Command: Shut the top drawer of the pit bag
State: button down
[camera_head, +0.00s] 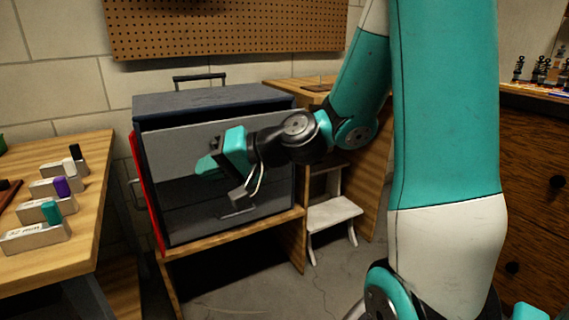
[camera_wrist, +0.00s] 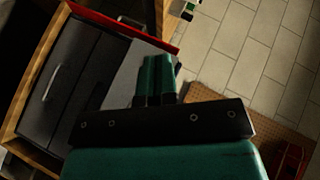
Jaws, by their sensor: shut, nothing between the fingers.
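The pit bag (camera_head: 205,101) is a dark grey box with a top handle, standing on a wooden stand. Its top drawer (camera_head: 172,148) has a lighter grey front that stands forward of the body, with a dark gap above it, so it is partly out. It also shows in the wrist view (camera_wrist: 128,66), partly hidden by my fingers. My gripper (camera_head: 207,167) is shut and empty, in front of the drawer's front. The teal fingers show in the wrist view (camera_wrist: 157,70), pointing at that panel. I cannot tell whether they touch it. My wrist hides part of the drawer front.
A lower drawer with a handle (camera_head: 238,211) looks shut. A wooden table (camera_head: 85,200) with several small labelled blocks stands at left. A white step stool (camera_head: 332,213) is right of the stand. A dark wooden chest (camera_head: 535,190) stands at far right.

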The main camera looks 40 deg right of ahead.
jog(key=d+f+m+t+h+b, duration=0.25)
jog(key=d+m+h, duration=0.5)
jog(key=d, duration=0.65)
jog(key=d+f+m+t+h+b, duration=0.2)
jog(key=d+f+m+t+h, duration=0.3)
jog(key=d+m, duration=0.65)
jog(key=w+d+n+p, duration=0.1)
jog(key=w+d+p, duration=0.2)
jog(key=w+p, duration=0.2)
jog(key=w+d+r+n+g+p, duration=0.1)
jog(key=w+d+n+p, duration=0.1)
jog(key=w+p, duration=0.2)
jog(key=shift+w+d+h+p, duration=0.35)
jog(key=shift+w+d+h, duration=0.1)
jog(key=shift+w, duration=1.3)
